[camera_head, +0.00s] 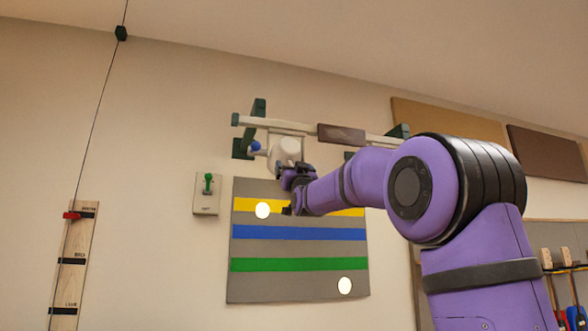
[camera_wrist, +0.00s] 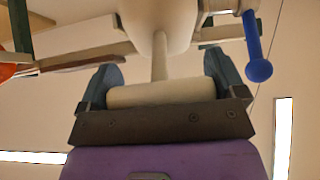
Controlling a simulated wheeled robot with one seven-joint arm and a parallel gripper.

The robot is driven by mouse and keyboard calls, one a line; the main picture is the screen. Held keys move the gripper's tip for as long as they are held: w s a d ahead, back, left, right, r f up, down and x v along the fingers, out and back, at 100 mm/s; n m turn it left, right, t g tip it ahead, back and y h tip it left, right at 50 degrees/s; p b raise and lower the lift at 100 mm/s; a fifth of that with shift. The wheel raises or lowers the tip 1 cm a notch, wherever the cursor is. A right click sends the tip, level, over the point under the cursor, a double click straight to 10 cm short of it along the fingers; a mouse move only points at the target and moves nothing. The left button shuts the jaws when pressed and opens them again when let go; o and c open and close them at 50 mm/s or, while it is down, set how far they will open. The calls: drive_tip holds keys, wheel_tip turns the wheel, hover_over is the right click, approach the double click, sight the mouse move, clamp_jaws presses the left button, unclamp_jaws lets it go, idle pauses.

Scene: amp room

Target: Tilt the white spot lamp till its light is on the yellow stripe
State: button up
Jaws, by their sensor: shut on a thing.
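The white spot lamp (camera_head: 285,150) hangs under a wall rail, with a blue knob (camera_head: 255,146) on its left. In the wrist view the lamp body (camera_wrist: 160,20) is at the top, and a stem runs down from it to a cream crossbar handle (camera_wrist: 165,94). My gripper (camera_head: 294,172) is shut on this handle, with a dark finger at each end in the wrist view (camera_wrist: 163,80). The yellow stripe (camera_head: 335,211) crosses the top of a grey striped board, partly hidden by my arm. One round light spot (camera_head: 262,210) lies on the yellow stripe's left part.
Another light spot (camera_head: 344,285) lies on the grey below the green stripe (camera_head: 300,264). Which lamp casts each spot cannot be told. A box with a green switch (camera_head: 208,184) is left of the board. The rail (camera_head: 270,123) and its brackets are close above my gripper.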

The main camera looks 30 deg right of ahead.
drive_tip(key=shift+w+f, duration=0.15)
drive_tip(key=shift+f, duration=0.05)
drive_tip(key=o, duration=1)
drive_tip(key=shift+r, duration=0.1)
drive_tip(key=v, duration=1.1)
drive_tip(key=shift+r, duration=0.1)
